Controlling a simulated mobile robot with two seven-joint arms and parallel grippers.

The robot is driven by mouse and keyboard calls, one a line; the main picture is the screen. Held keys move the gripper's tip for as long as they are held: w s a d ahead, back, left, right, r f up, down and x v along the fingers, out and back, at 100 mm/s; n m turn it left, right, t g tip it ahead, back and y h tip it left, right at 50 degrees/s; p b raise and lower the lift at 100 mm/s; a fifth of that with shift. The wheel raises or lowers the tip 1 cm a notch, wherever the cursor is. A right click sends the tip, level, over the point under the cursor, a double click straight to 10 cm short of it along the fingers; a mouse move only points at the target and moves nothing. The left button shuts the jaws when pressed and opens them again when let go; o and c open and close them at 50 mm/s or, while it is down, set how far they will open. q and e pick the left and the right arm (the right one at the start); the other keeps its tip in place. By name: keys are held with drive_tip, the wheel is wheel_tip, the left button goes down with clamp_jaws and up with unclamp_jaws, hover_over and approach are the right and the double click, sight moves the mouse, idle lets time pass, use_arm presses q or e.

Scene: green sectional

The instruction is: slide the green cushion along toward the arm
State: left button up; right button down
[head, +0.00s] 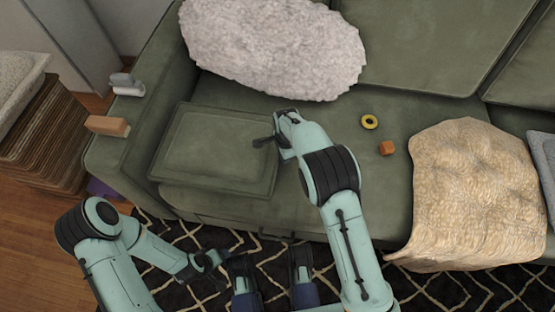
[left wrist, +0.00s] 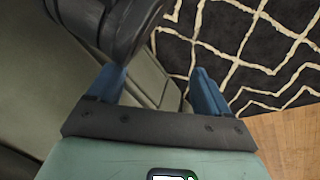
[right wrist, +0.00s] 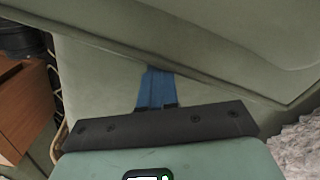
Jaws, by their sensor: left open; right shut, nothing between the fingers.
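The green cushion (head: 212,150) lies flat on the sofa seat, near the left sofa arm (head: 112,150), with its left edge close to that arm. My right gripper (head: 264,143) is shut and empty at the cushion's right edge. In the right wrist view its blue fingers (right wrist: 155,72) point at the side of the cushion (right wrist: 225,40); I cannot tell whether they touch it. My left gripper (head: 212,260) is low in front of the sofa, away from the cushion. In the left wrist view its fingers (left wrist: 158,74) are open and empty.
A white fluffy pillow (head: 275,45) leans on the backrest behind the cushion. A yellow ring (head: 370,121), an orange block (head: 387,148) and a beige throw (head: 470,195) are to the right. Small objects, including a tan block (head: 108,125), sit on the left sofa arm. A patterned rug (head: 440,287) covers the floor.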

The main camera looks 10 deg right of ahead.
drive_tip(key=shift+s+d+p, duration=0.25)
drive_tip(key=shift+d, duration=0.35)
drive_tip(key=shift+s+d+p, duration=0.2)
drive_tip(key=shift+d+p, duration=0.05)
drive_tip(key=shift+d, duration=0.35)
drive_tip(key=shift+r, duration=0.35)
use_arm(q)
drive_tip(key=s+d+r+g+h+p, duration=0.1)
drive_tip(key=s+d+r+p, duration=0.2)
drive_tip(key=s+r+p, duration=0.1)
drive_tip(key=s+d+r+m+g+p, duration=0.1)
drive_tip(key=s+d+r+p, duration=0.1)
drive_tip(key=s+r+p, duration=0.2)
wheel_tip(320, 180, up, 3)
drive_tip(key=shift+s+d+g+h, duration=0.2)
drive_tip(key=shift+d+g+h, duration=0.2)
use_arm(e)
wheel_tip(320, 180, up, 11)
drive_tip(key=shift+r, duration=0.2)
